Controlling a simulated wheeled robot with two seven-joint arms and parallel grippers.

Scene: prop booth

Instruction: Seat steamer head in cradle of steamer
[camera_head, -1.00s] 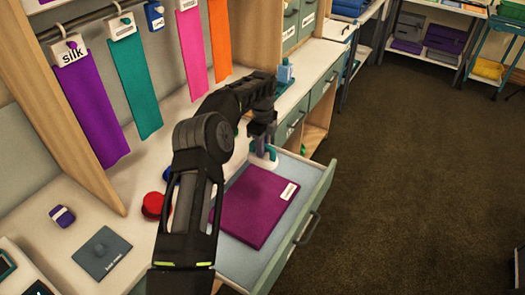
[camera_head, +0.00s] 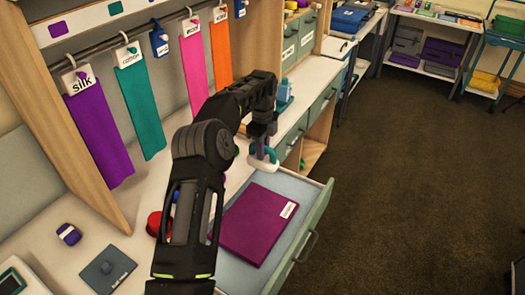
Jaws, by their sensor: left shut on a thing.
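My left gripper (camera_head: 263,142) reaches in from the lower left and is shut on a small white and teal piece (camera_head: 264,162), perhaps the steamer head. It holds the piece above the far end of the open drawer, near the counter edge. A light blue bottle-like thing (camera_head: 284,92) stands on the counter just beyond the gripper and may be the steamer. Its lower part is partly hidden by my arm, and I cannot make out a cradle. My right gripper is not in view.
The open drawer (camera_head: 312,222) holds a purple folded item (camera_head: 255,222). A red round thing (camera_head: 154,224) and a grey plate (camera_head: 107,268) lie on the counter left of my arm. Colored fabric strips (camera_head: 98,138) hang from a rail. The floor at right is clear.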

